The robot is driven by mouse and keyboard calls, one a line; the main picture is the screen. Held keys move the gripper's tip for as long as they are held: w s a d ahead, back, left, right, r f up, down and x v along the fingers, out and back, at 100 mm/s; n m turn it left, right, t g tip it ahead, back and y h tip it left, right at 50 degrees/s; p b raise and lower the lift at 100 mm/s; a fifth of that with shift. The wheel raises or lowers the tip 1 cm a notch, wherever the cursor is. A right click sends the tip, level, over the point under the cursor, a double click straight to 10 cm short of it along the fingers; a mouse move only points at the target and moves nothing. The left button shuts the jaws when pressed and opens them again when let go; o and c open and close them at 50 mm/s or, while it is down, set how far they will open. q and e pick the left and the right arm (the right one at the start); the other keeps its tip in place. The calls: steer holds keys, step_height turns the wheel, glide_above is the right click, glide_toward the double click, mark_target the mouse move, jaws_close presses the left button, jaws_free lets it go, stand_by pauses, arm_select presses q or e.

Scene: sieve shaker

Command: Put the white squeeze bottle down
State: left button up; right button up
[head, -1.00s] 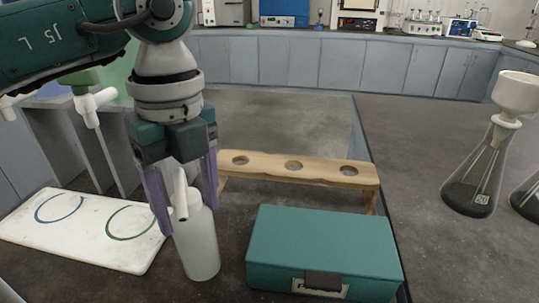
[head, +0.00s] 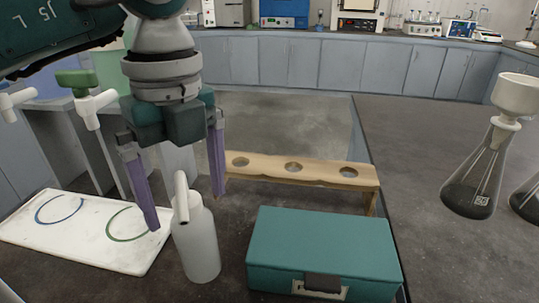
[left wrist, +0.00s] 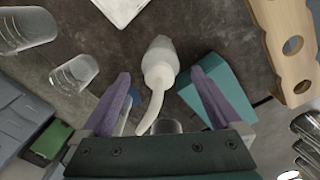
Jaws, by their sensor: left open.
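The white squeeze bottle (head: 197,245) stands upright on the dark bench, between the white board and the teal box in the head view. Its bent spout points up. My left gripper (head: 187,207) is above and around the bottle's top, with its purple fingers spread wide and apart from it. In the left wrist view the bottle (left wrist: 159,62) lies between the open fingers (left wrist: 163,97), beyond their tips, with its spout toward the palm. My right gripper is not in view.
A white board (head: 72,238) with two ring marks lies left of the bottle. A teal box (head: 323,247) is close on its right, and a wooden rack (head: 265,170) stands behind. Flasks (head: 481,170) stand at the far right. Glass beakers (left wrist: 75,73) show in the left wrist view.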

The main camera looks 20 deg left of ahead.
arm_select(q)
step_height(320, 180, up, 10)
steer(key=shift+w+r+p, duration=0.1)
steer(key=shift+w+p, duration=0.05)
steer(key=shift+p, duration=0.4)
